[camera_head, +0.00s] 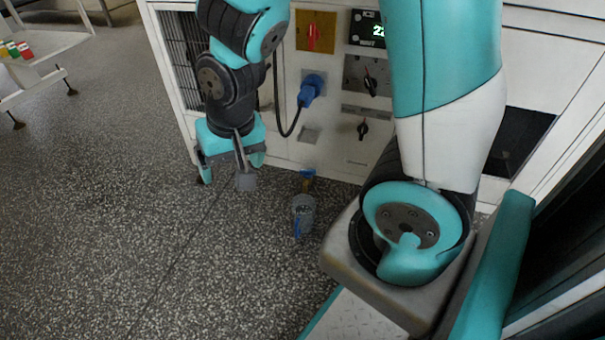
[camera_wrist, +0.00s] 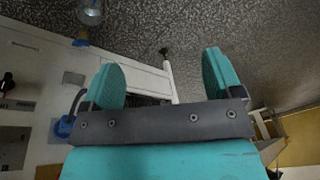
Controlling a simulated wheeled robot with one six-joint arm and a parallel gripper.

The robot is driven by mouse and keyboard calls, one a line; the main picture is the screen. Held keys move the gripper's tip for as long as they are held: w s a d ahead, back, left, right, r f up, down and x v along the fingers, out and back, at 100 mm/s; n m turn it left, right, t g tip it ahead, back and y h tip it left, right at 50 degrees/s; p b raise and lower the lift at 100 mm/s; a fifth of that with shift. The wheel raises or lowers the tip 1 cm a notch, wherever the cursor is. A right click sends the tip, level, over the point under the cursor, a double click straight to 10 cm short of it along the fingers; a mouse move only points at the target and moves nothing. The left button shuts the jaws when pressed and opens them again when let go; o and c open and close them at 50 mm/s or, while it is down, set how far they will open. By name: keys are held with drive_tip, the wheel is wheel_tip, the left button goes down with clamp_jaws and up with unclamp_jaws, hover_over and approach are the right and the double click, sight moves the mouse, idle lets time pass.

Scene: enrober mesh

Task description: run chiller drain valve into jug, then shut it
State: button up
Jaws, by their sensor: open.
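The drain valve (camera_head: 307,174), with a blue handle and a brass-coloured part, sits low at the front of the white chiller cabinet (camera_head: 345,158). A grey jug (camera_head: 305,212) with a blue handle stands on the floor just below and in front of it. Valve (camera_wrist: 80,43) and jug (camera_wrist: 91,12) also show at the upper left of the wrist view. My gripper (camera_head: 231,163) hangs to the left of both, apart from them, pointing down. In the wrist view my gripper (camera_wrist: 162,78) has its two teal fingers wide apart with nothing between them. The jug's contents are unclear.
The cabinet front carries a red switch on a yellow plate (camera_head: 315,32), a lit display (camera_head: 369,30), black knobs (camera_head: 363,129) and a blue plug (camera_head: 311,89) with a hanging cable. A white table (camera_head: 45,55) stands far left. The speckled floor (camera_head: 130,200) is clear.

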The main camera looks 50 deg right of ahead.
drive_tip(key=w+d+f+m+t+h+b, duration=0.15)
drive_tip(key=d+f+m+h, duration=0.45)
drive_tip(key=d+f, duration=0.8)
drive_tip(key=t+h+b, duration=0.2)
drive_tip(key=b, duration=0.6)
approach(308, 170)
drive_tip(key=shift+g, duration=0.25)
drive_tip(key=b+x, duration=0.4)
drive_tip(key=x, duration=0.5)
drive_tip(key=shift+w, duration=0.25)
drive_tip(key=c, duration=0.9)
drive_tip(key=shift+a+m+g+b, duration=0.1)
drive_tip(key=shift+m+g+b, duration=0.3)
drive_tip(key=shift+m, duration=0.3)
drive_tip(key=shift+m+g+h, duration=0.5)
drive_tip(key=shift+m+g, duration=0.3)
drive_tip(key=shift+m, duration=0.5)
